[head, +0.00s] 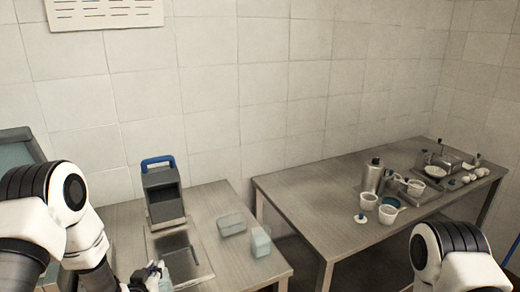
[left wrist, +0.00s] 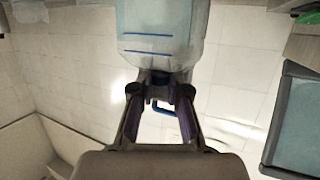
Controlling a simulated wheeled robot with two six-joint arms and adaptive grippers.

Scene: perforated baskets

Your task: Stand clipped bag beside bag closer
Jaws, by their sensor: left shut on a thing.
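My left gripper (head: 148,272) is low in the head view, over the front of the near table. In the left wrist view the left gripper (left wrist: 160,88) is shut on the neck of a clear bag (left wrist: 162,38) with blue lines. Only part of the bag (head: 163,280) shows in the head view. A grey machine with a blue handle (head: 162,190), apparently the bag closer, stands behind the gripper. A bent blue piece (left wrist: 167,112) shows between the fingers; I cannot tell what it belongs to. My right gripper is out of view.
A flat dark metal plate (head: 193,262) lies in front of the machine. A pale low container (head: 232,225) and a pale translucent block-shaped item (head: 260,242) stand to its right. The right table (head: 310,205) carries a metal canister (head: 373,176) and several cups.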

